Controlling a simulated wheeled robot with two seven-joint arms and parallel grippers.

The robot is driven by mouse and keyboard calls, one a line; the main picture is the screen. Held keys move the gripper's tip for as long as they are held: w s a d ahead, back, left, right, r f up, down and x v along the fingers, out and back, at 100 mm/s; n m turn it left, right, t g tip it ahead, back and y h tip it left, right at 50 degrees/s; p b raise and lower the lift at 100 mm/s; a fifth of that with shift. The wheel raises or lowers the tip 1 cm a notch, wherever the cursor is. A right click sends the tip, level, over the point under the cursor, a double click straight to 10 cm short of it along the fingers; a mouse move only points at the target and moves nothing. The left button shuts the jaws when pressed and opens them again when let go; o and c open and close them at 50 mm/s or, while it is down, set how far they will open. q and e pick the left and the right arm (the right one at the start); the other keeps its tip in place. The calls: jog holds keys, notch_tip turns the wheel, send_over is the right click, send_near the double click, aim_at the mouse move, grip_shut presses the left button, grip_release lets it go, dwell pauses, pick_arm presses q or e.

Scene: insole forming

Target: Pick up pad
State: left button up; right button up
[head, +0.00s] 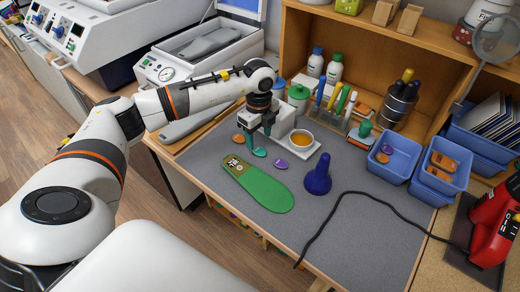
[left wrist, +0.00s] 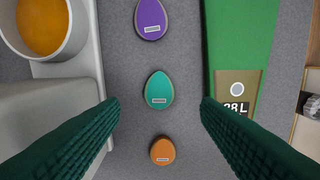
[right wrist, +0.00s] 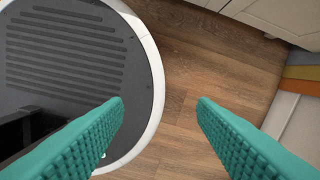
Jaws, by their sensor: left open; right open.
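Three egg-shaped pads lie in a row on the grey mat: an orange pad (head: 238,138), a teal pad (head: 260,152) and a purple pad (head: 281,165). My left gripper (head: 257,140) is open, pointing down close over the row. In the left wrist view the teal pad (left wrist: 159,90) lies between the open green fingers, with the purple pad (left wrist: 150,19) above it and the orange pad (left wrist: 162,151) below. Nothing is in the jaws. My right gripper (right wrist: 160,104) is open and empty, away from the table, above the wood floor. It does not show in the head view.
A green insole (head: 262,190) lies beside the pads, near a blue stamp-like tool (head: 318,178). A white tray with an amber-filled cup (head: 301,139) stands behind. Blue bins (head: 395,160) and a black cable (head: 345,194) are at right. The mat's front right is mostly clear.

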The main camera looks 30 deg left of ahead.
aim_at(259, 151)
pick_arm(q)
notch_tip(259, 151, down, 4)
jog(key=shift+r+p, duration=0.15)
jog(key=shift+p, duration=0.6)
jog(key=shift+f, duration=0.5)
jog(key=shift+w, duration=0.1)
pick_arm(e)
jog(key=shift+w+r, duration=0.9)
jog(key=shift+r, duration=0.1)
pick_arm(q)
jog(key=shift+f, duration=0.1)
pick_arm(e)
jog(key=shift+s, duration=0.2)
pick_arm(q)
jog(key=c, duration=1.1)
